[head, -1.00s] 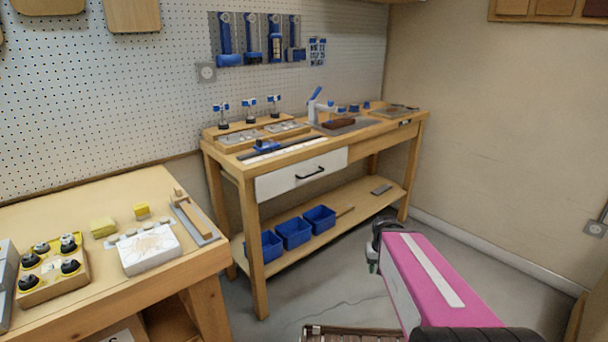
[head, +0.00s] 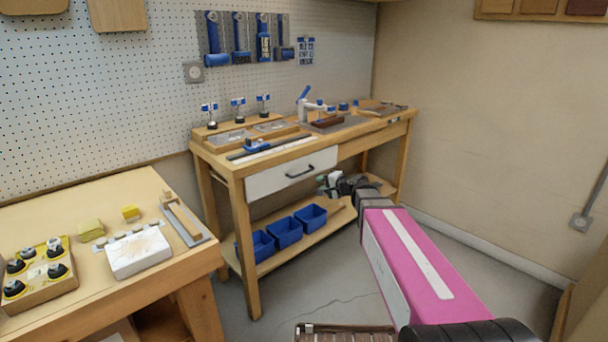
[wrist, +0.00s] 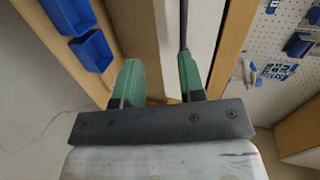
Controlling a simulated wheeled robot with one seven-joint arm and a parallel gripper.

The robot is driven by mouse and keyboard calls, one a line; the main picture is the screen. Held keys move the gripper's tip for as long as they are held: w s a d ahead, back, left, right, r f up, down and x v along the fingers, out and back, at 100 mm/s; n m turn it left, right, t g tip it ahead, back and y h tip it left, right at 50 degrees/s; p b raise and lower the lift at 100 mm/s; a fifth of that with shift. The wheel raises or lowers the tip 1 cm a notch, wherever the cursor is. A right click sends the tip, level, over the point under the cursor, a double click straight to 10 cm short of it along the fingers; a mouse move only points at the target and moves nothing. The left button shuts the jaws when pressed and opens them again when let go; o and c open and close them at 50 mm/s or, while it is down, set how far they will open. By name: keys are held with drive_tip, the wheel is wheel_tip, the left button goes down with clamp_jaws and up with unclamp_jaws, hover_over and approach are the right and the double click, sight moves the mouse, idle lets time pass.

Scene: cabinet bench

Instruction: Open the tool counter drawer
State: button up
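The white drawer front (head: 270,181) sits under the tool counter's top (head: 228,160) and looks shut. Its black bar handle (head: 300,172) is at the front's middle right. My gripper (head: 330,183) is just right of and below the drawer front in the head view, partly hidden by my arm. In the wrist view my gripper (wrist: 160,75) has its two green fingers spread, with nothing held between them. There the white drawer front (wrist: 168,40) lies beyond the fingers. The dark handle (wrist: 184,22) runs lengthwise near the right finger; whether they touch cannot be told.
Blue bins (head: 287,232) stand on the counter's lower shelf (head: 340,221), below the drawer. Tools and fixtures cover the countertop. A second bench (head: 88,275) with a white block (head: 138,253) stands at left. Grey floor lies open before the counter.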

sight(304, 173)
drive_tip(key=shift+m+t, duration=0.5)
drive_tip(key=shift+m, duration=0.1)
drive_tip(key=w+a, duration=0.2)
drive_tip(key=w, duration=0.1)
drive_tip(key=w+a, duration=0.5)
drive_tip(key=w, duration=0.1)
drive_tip(key=shift+w+a, duration=0.1)
drive_tip(key=shift+a, duration=0.3)
clamp_jaws()
